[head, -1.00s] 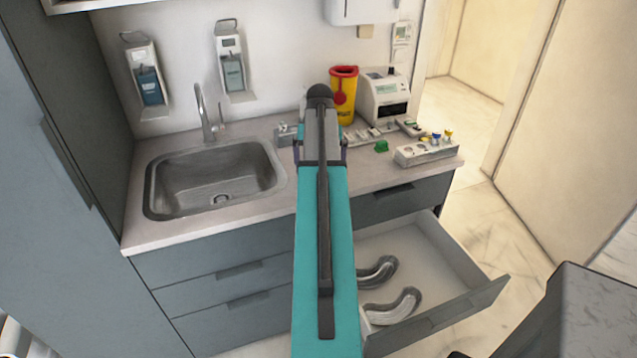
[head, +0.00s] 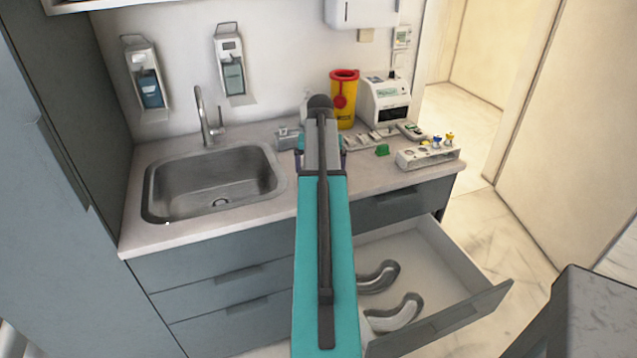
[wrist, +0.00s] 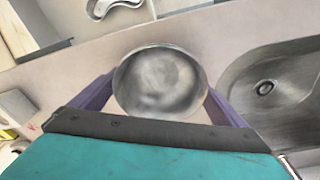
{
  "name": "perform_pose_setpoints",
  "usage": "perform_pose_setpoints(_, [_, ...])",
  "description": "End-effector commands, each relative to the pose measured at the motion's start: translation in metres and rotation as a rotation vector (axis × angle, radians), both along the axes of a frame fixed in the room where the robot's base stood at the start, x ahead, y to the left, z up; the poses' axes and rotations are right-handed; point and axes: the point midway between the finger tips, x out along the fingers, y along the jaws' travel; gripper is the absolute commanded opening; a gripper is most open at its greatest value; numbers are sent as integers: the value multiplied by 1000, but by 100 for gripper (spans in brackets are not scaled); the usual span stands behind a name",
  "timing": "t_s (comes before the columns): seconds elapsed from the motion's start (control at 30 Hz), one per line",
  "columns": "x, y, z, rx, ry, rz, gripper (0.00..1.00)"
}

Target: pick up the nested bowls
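The nested bowls (wrist: 160,82) show in the wrist view as one round, shiny metal bowl seen from above. How many are stacked inside cannot be made out. My gripper (wrist: 161,84) has its two purple fingers spread wide, one on each side of the bowl, with their tips close to its rim. Whether they touch it is not clear. In the head view my teal arm reaches over the counter, and my gripper (head: 321,155) is mostly hidden behind it. The bowls are hidden there too.
A sink (head: 215,182) lies left of my gripper. A yellow sharps bin (head: 344,100), a white device (head: 386,100) and a sample rack (head: 428,154) stand on the counter (head: 250,222) to the right. An open drawer (head: 430,255) below holds kidney dishes (head: 396,313).

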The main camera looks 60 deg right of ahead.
Motion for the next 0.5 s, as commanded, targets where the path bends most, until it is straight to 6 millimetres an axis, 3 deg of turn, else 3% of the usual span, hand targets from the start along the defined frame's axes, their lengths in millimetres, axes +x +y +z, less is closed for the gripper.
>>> perform_pose_setpoints(0.03, [0,0,0,1,-1,0,85])
perform_pose_setpoints(0.3, [0,0,0,1,-1,0,40])
perform_pose_setpoints(0.5, [0,0,0,1,-1,-1,40])
